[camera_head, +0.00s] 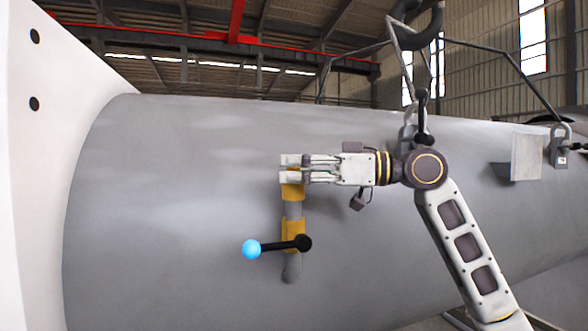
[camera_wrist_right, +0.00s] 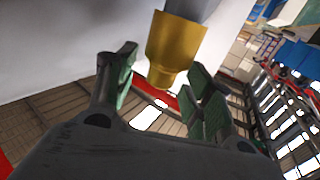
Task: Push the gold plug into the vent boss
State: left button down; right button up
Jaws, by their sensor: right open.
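A gold piece (camera_head: 291,190), which looks like the plug, sits at the top end of a grey upright pipe stub (camera_head: 293,209) on the shell's side; I take this stub to be the vent boss. In the right wrist view the gold piece (camera_wrist_right: 175,48) is a wide collar with a narrower end, against the grey stub. My right gripper (camera_head: 290,168) is open at the top of the gold piece, fingers pointing left. The narrow end is between the green-padded fingers, with gaps seen beside it. How deep the plug sits is hidden. My left gripper is out of view.
A lower gold band (camera_head: 292,232) carries a black lever (camera_head: 277,246) with a blue ball (camera_head: 251,249), below my gripper. The grey shell (camera_head: 180,200) fills the middle, with a white flange (camera_head: 50,180) at left. A lifting shackle (camera_head: 409,128) and slings stand above my right wrist.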

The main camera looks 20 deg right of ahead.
jog(key=v, duration=1.1)
jog(key=shift+d, duration=0.2)
jog(key=shift+s+f, duration=0.1)
dwell(0.8)
